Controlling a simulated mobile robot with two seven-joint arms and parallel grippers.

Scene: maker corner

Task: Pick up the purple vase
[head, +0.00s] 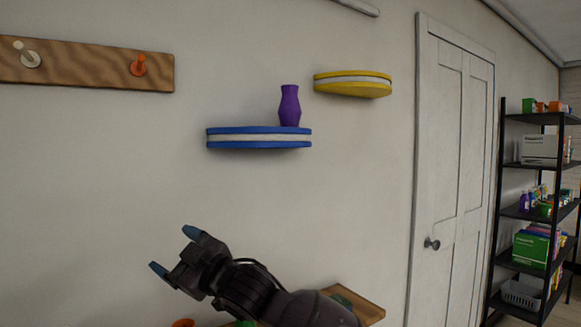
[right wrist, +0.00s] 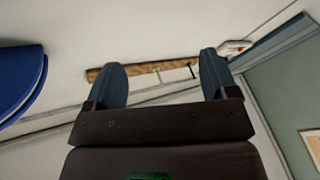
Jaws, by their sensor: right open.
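The purple vase (head: 289,106) stands upright on the right part of a blue wall shelf (head: 259,144) in the head view. My right gripper (head: 173,249) is below and to the left of the shelf, well apart from the vase. Its two fingers are spread, with nothing between them. In the right wrist view the open right gripper (right wrist: 163,84) shows both fingers, and the blue shelf (right wrist: 20,80) shows at the left edge. The vase is not visible in the right wrist view. My left gripper is not in view.
A yellow wall shelf (head: 352,90) is up and right of the vase. A wooden peg board (head: 85,70) is on the wall at left. A wooden surface (head: 362,306) is below. A door (head: 455,160) and a black rack (head: 502,200) stand at right. The wall below the blue shelf is clear.

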